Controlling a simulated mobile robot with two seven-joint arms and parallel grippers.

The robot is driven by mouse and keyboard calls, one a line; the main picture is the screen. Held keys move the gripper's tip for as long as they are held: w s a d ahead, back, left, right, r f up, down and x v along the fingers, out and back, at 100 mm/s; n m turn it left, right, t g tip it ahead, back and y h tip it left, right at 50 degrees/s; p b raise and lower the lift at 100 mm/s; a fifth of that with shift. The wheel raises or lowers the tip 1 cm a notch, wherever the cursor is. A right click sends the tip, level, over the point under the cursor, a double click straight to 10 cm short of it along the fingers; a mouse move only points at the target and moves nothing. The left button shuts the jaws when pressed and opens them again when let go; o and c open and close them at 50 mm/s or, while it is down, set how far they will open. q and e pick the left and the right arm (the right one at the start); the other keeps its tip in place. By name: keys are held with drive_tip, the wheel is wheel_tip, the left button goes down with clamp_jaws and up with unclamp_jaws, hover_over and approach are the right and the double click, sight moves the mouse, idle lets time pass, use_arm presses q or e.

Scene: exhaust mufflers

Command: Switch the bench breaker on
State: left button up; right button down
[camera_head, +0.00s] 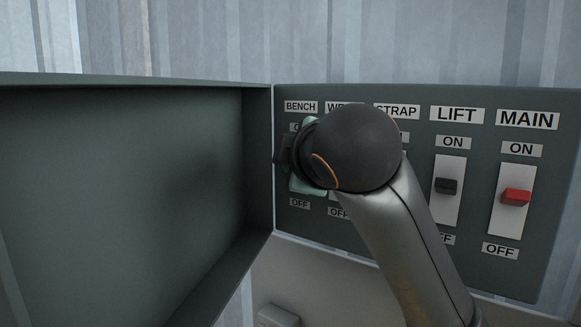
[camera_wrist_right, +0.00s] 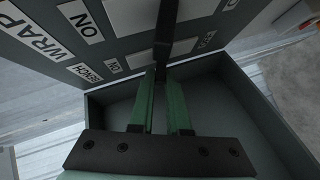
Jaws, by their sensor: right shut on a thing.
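The bench breaker is the leftmost column of the panel, under the BENCH label (camera_head: 301,106). The label also shows in the right wrist view (camera_wrist_right: 85,72). My right gripper (camera_wrist_right: 163,75) reaches the bench breaker's white plate (camera_wrist_right: 145,58), its green fingers shut on a dark piece that looks like the bench lever (camera_wrist_right: 163,50). In the head view my right wrist covers most of this breaker, and only the labels and a bit of green finger show beside it. Whether the lever stands at ON or OFF cannot be told. My left gripper is not in view.
The panel (camera_head: 390,235) also carries WRAP, STRAP, LIFT and MAIN columns. My right arm hides much of WRAP and STRAP. The black LIFT lever (camera_head: 446,186) and red MAIN lever (camera_head: 515,196) are visible. The open cabinet door (camera_head: 130,200) stands close on the left.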

drive_tip(key=shift+r+m+g, duration=0.15)
drive_tip(key=shift+m+g, duration=0.15)
idle(0.5)
drive_tip(key=c, duration=0.9)
unclamp_jaws()
drive_tip(key=shift+w, duration=0.1)
drive_tip(key=shift+d+r, duration=0.1)
drive_tip(key=shift+v, duration=6.25)
